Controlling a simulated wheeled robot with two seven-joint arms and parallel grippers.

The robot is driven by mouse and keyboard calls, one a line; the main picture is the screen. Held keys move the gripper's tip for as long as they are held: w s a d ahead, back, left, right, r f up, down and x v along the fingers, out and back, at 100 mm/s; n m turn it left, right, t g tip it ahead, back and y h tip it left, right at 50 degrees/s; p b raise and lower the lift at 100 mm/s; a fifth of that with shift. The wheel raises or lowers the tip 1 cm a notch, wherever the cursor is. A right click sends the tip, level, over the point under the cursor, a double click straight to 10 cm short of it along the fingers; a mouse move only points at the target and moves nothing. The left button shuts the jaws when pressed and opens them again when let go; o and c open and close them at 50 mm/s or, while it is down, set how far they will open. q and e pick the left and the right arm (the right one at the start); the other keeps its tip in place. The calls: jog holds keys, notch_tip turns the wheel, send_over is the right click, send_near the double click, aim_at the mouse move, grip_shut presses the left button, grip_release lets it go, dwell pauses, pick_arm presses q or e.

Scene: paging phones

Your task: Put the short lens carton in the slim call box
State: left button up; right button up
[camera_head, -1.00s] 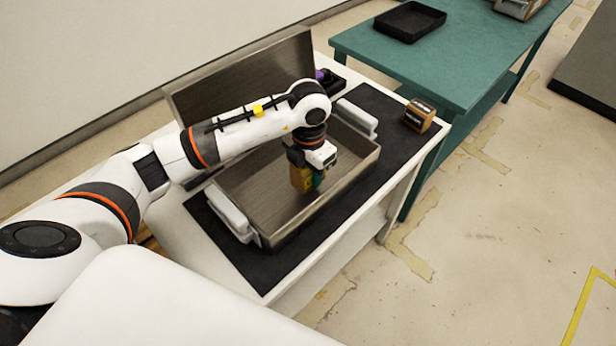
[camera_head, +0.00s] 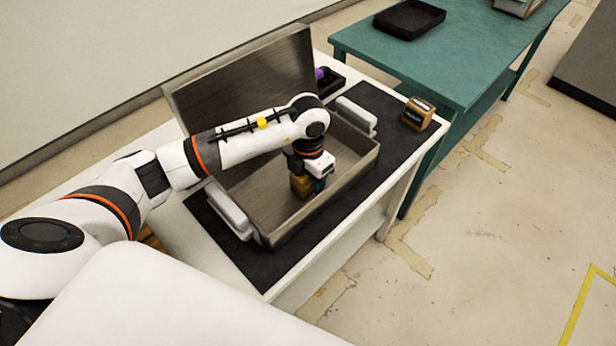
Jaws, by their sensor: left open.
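The slim call box appears to be the open metal case (camera_head: 240,190) on the dark mat, its lid raised at the back. A small brown-yellow carton (camera_head: 300,187) with a teal side is inside the case, directly under my left gripper (camera_head: 308,177). It is likely the short lens carton, but its label cannot be read. My left gripper is open and points down at the carton's top; its fingertips are partly hidden, and I cannot tell if they touch it. My right gripper is not in view.
A brown box with a dark label (camera_head: 418,114) stands at the mat's right end. White padded blocks (camera_head: 357,118) flank the case. A small black tray with a purple item (camera_head: 326,80) is behind. A green table (camera_head: 450,60) holds a black tray (camera_head: 409,20).

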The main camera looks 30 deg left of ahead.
pick_arm(q)
notch_tip(320, 180, up, 12)
jog(key=shift+r+b, duration=0.1)
jog(key=shift+b, duration=0.7)
